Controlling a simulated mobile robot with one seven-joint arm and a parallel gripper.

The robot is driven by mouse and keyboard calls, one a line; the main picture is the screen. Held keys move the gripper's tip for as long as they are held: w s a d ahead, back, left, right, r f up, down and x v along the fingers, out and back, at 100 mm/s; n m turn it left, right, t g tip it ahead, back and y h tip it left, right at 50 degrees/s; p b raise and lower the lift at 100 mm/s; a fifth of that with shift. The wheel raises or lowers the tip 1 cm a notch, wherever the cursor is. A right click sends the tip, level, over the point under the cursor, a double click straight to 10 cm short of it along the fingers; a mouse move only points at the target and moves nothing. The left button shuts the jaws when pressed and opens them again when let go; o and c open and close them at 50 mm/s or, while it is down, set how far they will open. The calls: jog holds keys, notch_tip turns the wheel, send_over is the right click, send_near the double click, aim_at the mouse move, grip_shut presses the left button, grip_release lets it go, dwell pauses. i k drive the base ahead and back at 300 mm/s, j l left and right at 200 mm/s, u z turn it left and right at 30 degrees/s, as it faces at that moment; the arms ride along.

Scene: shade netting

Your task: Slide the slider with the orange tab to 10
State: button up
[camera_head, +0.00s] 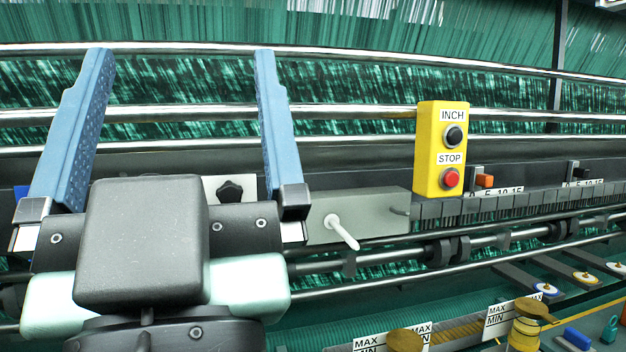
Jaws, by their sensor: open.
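The slider's orange tab (485,181) shows right of centre, just right of the yellow button box. Its white scale (508,190) carries the marks 5, 10 and 15, and its left end is hard to read. The tab stands over the left part of the scale, left of the 10; its exact reading is too small to tell. My gripper (182,52) is large in the left foreground. Its two blue fingers are wide apart with nothing between them. It is well left of the orange tab and not touching it.
A yellow box (441,150) with INCH and STOP buttons stands between my gripper and the orange tab. A second slider with a black tab (582,173) is farther right. A grey box with a white lever (341,232) and a black knob (230,191) lie nearer. Metal rails cross behind.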

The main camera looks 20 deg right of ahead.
aim_at(479, 180)
jog(key=i+l+z, duration=0.6)
jog(key=i, duration=0.3)
jog(key=l+z, duration=0.05)
